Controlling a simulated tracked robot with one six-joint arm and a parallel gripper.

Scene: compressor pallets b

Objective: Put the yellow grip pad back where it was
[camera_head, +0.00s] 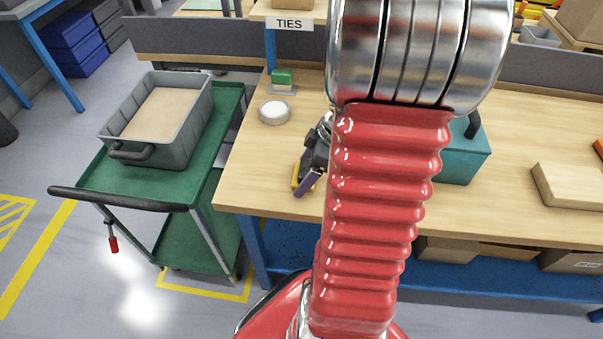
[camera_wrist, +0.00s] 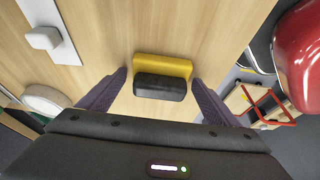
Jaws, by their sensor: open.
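The yellow grip pad (camera_wrist: 165,65) lies on the wooden bench top, with a black block-like part (camera_wrist: 160,87) along its near side in the wrist view. My gripper (camera_wrist: 159,79) is open, with one purple finger on each side of the pad and visible gaps between. Whether the fingers are fully down at its height I cannot tell. In the head view my gripper (camera_head: 309,180) is over the bench near its front left edge, partly behind my red arm. A small yellow piece of the pad (camera_head: 296,184) shows beside the finger.
On the bench stand a white round dish (camera_head: 274,112), a green block (camera_head: 281,77) on a light plate, a teal box (camera_head: 465,158) and a wooden block (camera_head: 568,186). A green cart (camera_head: 100,186) with a grey bin (camera_head: 190,133) stands left. The bench front between is clear.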

